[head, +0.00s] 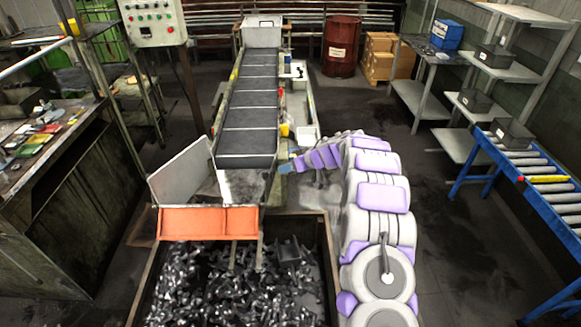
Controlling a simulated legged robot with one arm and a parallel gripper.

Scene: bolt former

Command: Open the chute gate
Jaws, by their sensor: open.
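The chute (240,188) is a grey metal trough at the low end of a dark conveyor. An orange panel (208,222), which looks like the chute gate, spans its front end, above the scrap bin. My gripper (287,161) is open beside the chute's right side, near the conveyor's lower end. It is to the right of and behind the orange panel, apart from it. The gripper looks empty, but its fingers are small here, and I cannot tell whether they touch the chute wall.
A bin (326,258) full of dark metal pieces stands below the chute. The dark conveyor belt (250,105) rises toward the back. A control box (153,20) stands at upper left. A blue roller table (540,175) is at right, with open floor (440,215) before it.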

